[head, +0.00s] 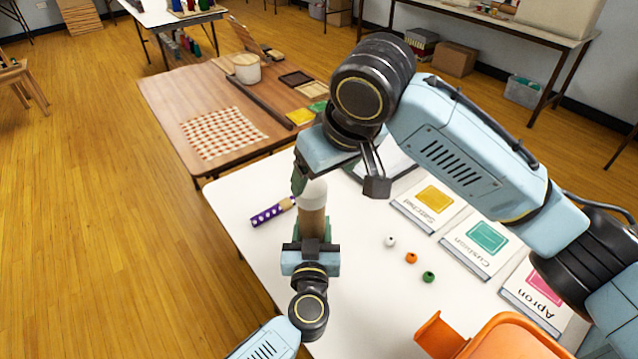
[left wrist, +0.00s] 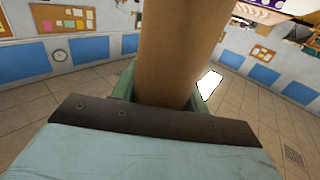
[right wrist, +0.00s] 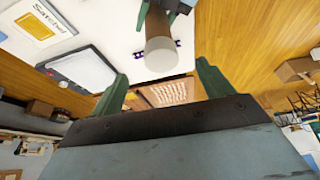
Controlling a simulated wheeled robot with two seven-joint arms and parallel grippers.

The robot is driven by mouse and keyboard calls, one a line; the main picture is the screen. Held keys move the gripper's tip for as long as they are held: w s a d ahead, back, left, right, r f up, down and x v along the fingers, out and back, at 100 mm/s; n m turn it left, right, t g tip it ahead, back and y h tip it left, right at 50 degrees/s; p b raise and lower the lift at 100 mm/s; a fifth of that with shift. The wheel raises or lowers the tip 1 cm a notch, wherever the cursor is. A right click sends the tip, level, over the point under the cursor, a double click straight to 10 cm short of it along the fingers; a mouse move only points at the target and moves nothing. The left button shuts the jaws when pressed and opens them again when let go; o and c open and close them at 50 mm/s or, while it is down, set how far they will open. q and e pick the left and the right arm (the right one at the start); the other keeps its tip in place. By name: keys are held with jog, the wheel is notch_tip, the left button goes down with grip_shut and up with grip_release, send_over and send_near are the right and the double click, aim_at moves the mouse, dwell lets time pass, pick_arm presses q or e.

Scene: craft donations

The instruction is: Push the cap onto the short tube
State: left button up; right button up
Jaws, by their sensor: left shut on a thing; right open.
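My left gripper (head: 312,246) is shut on the short brown tube (head: 312,222) and holds it upright above the white table. The tube also fills the middle of the left wrist view (left wrist: 170,50). The pale cap (head: 313,192) is at the tube's upper end; I cannot tell how far it is pressed on. My right gripper (head: 337,184) is open close to the cap. In the right wrist view the cap (right wrist: 161,52) shows between and beyond the two spread green fingers, and neither finger visibly touches it.
On the white table (head: 345,310) lie a purple dotted item (head: 270,212), white, orange (head: 411,258) and green beads, and cards reading Satchel (head: 428,201), Cushion (head: 483,243) and Apron (head: 541,291). An orange object (head: 500,340) stands at the lower right. A wooden table (head: 175,98) stands behind.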

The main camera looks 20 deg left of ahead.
jog(key=shift+v, duration=2.4)
pick_arm(q)
jog(key=o, duration=1.5)
jog(key=shift+c, duration=0.2)
jog(key=p+v, duration=0.1)
jog(key=v, duration=1.2)
jog(key=shift+s, duration=0.2)
pick_arm(e)
jog(key=shift+r, duration=0.7)
